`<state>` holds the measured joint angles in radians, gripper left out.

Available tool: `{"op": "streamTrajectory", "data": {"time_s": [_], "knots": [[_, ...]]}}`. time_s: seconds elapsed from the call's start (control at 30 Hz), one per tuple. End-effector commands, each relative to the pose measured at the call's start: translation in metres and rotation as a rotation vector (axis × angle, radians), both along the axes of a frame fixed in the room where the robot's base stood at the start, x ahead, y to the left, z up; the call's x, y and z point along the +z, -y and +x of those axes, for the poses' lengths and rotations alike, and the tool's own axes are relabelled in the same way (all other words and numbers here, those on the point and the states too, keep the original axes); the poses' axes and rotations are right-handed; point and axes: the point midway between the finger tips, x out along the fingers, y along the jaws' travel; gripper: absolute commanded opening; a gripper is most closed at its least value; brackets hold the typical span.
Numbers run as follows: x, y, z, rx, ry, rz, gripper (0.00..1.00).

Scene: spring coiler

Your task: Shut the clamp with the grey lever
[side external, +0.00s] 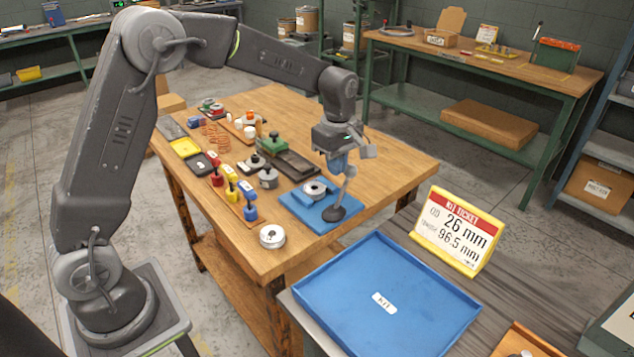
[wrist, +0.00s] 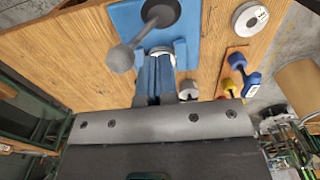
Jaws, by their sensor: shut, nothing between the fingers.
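The clamp has a blue base plate (side external: 304,208) near the front right corner of the wooden table. Its grey lever (side external: 343,191) rises at a tilt from a dark round foot (side external: 334,214) and ends in a grey knob. In the wrist view, the lever's ball knob (wrist: 121,58) is left of my fingers. A pale metal ring (side external: 314,188) sits on the plate, partly hidden behind my fingers in the wrist view. My gripper (side external: 337,172) is shut and empty, pointing down above the plate, close beside the lever; I cannot tell whether they touch.
Red, yellow and blue handled pieces (side external: 233,192) stand left of the clamp. A blue tray (side external: 388,296) and a kit ticket (side external: 457,231) are in front. The table's right corner is clear.

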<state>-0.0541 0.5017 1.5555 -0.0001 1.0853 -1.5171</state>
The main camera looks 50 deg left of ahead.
Motion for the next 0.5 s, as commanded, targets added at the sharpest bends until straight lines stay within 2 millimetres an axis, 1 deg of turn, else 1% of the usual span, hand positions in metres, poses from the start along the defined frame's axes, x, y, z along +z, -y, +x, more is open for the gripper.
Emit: {"op": "streamTrajectory", "data": {"time_s": [0.1, 0.5], "knots": [[0.013, 0.0, 0.001, 0.0, 0.004, 0.0, 0.0], [0.048, 0.0, 0.001, 0.0, 0.003, 0.0, 0.0]]}}
